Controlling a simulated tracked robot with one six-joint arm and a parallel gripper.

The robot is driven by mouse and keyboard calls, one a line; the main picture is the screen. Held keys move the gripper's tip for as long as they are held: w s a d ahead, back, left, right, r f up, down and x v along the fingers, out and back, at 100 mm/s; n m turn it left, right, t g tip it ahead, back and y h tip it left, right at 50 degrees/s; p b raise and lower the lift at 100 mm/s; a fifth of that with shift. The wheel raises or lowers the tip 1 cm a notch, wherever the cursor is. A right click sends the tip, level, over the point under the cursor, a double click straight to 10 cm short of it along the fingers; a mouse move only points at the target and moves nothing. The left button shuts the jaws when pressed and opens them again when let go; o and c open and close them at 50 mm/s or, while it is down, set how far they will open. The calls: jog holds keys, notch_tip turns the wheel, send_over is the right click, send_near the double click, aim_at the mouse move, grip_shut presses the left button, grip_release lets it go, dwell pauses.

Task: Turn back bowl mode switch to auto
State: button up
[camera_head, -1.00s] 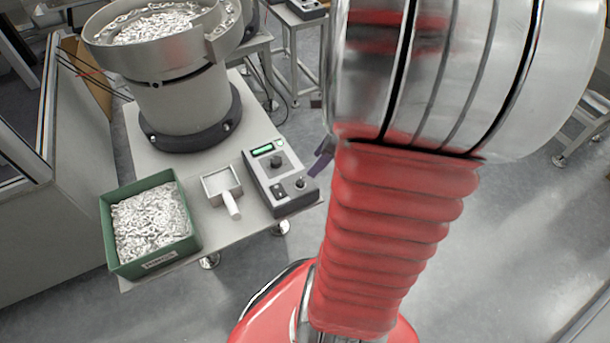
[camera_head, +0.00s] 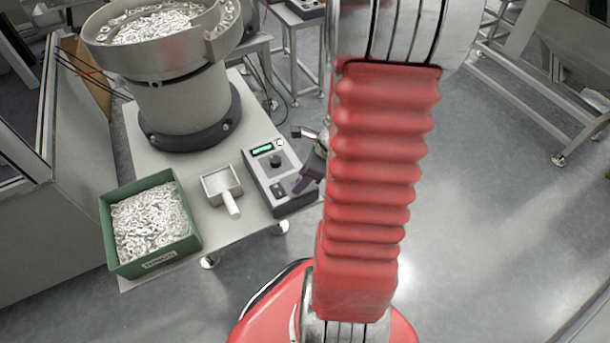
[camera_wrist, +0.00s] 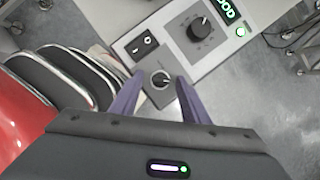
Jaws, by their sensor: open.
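The control box (camera_head: 268,178) of the bowl feeder stands at the right edge of the table. In the head view my gripper (camera_head: 303,180) is over the right side of the box and hides the small switch. The pointer's setting is too small to read.
The panel also has a larger dial (camera_wrist: 199,27), a rocker switch (camera_wrist: 146,44) and a lit green display (camera_wrist: 227,9). A scoop (camera_head: 222,186), a green bin (camera_head: 110,224) of white parts and the bowl feeder (camera_head: 185,105) share the table (camera_head: 180,250). Open floor lies right.

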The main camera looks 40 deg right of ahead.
jog(key=shift+c, duration=0.5)
jog(key=c, duration=0.9)
jog(key=shift+d, duration=0.4)
jog(key=shift+c, duration=0.3)
jog(key=shift+a, duration=0.35)
